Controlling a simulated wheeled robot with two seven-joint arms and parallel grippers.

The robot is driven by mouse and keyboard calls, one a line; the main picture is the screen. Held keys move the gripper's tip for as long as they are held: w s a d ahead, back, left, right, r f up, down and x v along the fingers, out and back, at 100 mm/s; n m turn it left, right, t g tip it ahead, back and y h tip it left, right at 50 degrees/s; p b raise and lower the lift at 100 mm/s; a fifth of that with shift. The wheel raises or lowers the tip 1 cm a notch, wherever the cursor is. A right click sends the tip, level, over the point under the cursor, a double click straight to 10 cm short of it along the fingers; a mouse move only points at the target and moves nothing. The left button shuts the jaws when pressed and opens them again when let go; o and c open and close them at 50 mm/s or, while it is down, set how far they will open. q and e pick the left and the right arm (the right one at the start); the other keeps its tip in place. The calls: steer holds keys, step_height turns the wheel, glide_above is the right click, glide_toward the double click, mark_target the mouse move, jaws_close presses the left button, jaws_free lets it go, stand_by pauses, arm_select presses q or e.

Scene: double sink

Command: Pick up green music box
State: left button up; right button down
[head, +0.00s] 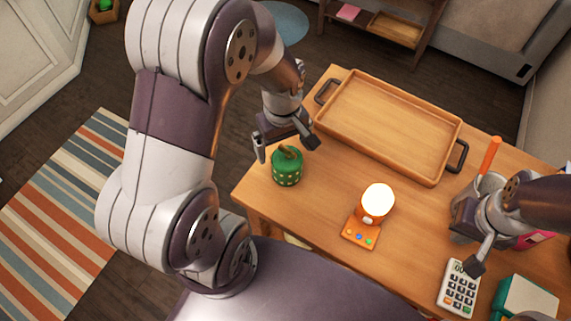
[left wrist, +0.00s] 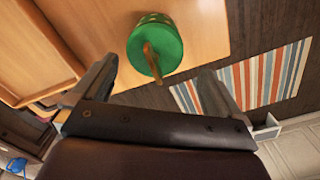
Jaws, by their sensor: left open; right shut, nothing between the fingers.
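The green music box (head: 287,168) is a small round box with light dots and a brown curved piece on its top. It stands upright near the left edge of the wooden table. My left gripper (head: 288,148) is open above and just behind it, with nothing held. In the left wrist view the music box (left wrist: 153,45) lies beyond the spread fingers (left wrist: 160,95), its top and brown piece facing the camera. My right gripper (head: 468,236) is shut and empty at the table's right, partly over a grey cup.
A wooden tray (head: 388,125) with dark handles lies at the back of the table. A lit lamp (head: 377,203) on an orange base stands in the middle. A calculator (head: 459,289), a teal-and-white box (head: 527,299) and a grey cup (head: 487,187) with an orange stick are at the right.

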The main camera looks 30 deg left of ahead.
mark_target(288, 159)
arm_select(q)
steer(key=f, duration=0.2)
steer(key=d+f, duration=0.1)
steer(key=f, duration=0.2)
steer(key=shift+s+d+f, duration=0.1)
steer(key=shift+d, duration=0.1)
steer(key=shift+a+f, duration=0.15)
steer(key=shift+f, duration=0.25)
steer(key=c, duration=0.9)
steer(key=shift+c, duration=0.7)
steer(key=shift+r, duration=0.1)
